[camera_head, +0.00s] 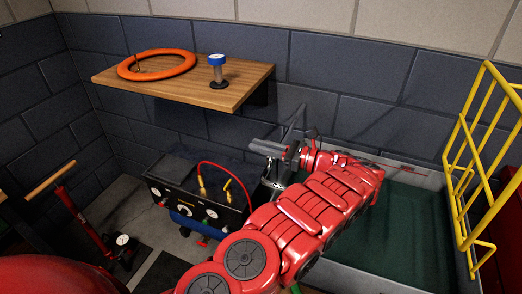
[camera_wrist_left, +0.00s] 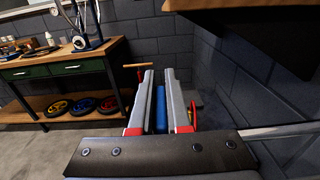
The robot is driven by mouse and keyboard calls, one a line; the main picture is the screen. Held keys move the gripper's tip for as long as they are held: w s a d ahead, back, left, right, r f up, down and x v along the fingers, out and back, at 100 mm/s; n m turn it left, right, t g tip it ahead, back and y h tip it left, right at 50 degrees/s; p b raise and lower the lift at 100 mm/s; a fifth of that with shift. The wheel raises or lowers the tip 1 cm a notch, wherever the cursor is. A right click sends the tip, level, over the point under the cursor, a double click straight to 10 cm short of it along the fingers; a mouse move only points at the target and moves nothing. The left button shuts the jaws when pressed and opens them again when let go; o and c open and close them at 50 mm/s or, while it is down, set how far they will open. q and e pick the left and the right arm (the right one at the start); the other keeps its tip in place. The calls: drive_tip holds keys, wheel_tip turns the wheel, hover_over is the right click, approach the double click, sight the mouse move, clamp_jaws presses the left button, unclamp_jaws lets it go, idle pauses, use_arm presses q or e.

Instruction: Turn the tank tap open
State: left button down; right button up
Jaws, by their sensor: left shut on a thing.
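The tank (camera_head: 415,220), a grey-rimmed basin with a dark green inside, stands at the right in the head view. A grey pipe (camera_head: 296,120) rises by its left end. My left gripper (camera_head: 266,148) is beside this pipe at the tank's left end, on the red arm. In the left wrist view its two grey fingers (camera_wrist_left: 159,82) are closed around a blue bar-like piece (camera_wrist_left: 161,110), which looks like the tap's handle. The head view hides the held piece behind the gripper. My right gripper is not in view.
A wooden shelf (camera_head: 190,93) above holds an orange ring (camera_head: 157,76) and a blue-topped fitting (camera_head: 218,62). A gauge panel (camera_head: 190,203) with a red hose stands left of the gripper. Yellow railings (camera_head: 466,190) rise at right. A floor pump (camera_head: 85,222) stands at left.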

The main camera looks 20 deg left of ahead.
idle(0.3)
use_arm(q)
drive_tip(key=c, duration=0.9)
unclamp_jaws()
drive_tip(key=shift+a, duration=0.1)
